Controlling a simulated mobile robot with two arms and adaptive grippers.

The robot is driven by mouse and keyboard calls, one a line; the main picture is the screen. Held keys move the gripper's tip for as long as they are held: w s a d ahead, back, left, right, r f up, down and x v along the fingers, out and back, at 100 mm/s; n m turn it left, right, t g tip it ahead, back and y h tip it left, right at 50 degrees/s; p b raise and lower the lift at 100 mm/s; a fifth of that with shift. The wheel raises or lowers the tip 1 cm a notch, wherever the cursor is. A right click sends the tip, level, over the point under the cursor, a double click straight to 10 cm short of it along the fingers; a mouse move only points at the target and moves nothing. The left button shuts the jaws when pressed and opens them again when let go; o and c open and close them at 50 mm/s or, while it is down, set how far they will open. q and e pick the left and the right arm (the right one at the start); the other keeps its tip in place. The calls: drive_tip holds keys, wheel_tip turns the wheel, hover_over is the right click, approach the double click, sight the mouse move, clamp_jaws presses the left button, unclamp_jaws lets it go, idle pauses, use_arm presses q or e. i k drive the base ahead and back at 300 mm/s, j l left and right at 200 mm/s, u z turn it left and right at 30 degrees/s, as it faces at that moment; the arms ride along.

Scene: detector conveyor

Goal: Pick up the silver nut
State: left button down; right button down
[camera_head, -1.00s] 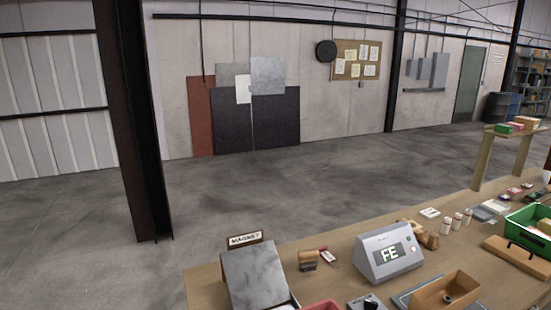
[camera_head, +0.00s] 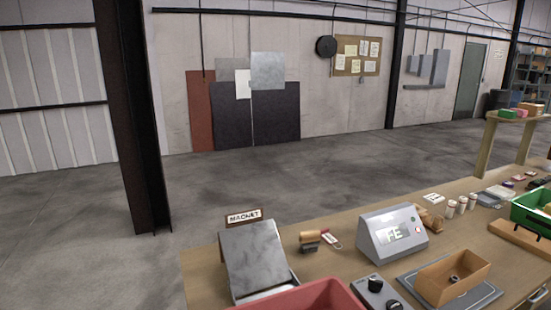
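A small dark grey ring-shaped piece (camera_head: 455,279), which looks like the nut, lies inside an open tan box (camera_head: 430,288). The box stands on a grey plate (camera_head: 487,296) near the front of the wooden table. The piece is small, so I cannot make out its exact shape or finish. Neither my left nor my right gripper can be made out in this view.
A grey device with an "FE" display (camera_head: 392,232) stands behind the box. A sloped metal plate (camera_head: 258,258) with a "MAGNET" sign (camera_head: 244,216) stands at left. A red bin (camera_head: 318,297) is at front, beside a knobbed black control (camera_head: 376,284). A green bin (camera_head: 531,216) is at right.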

sight(453, 279)
drive_tip(key=z, duration=1.25)
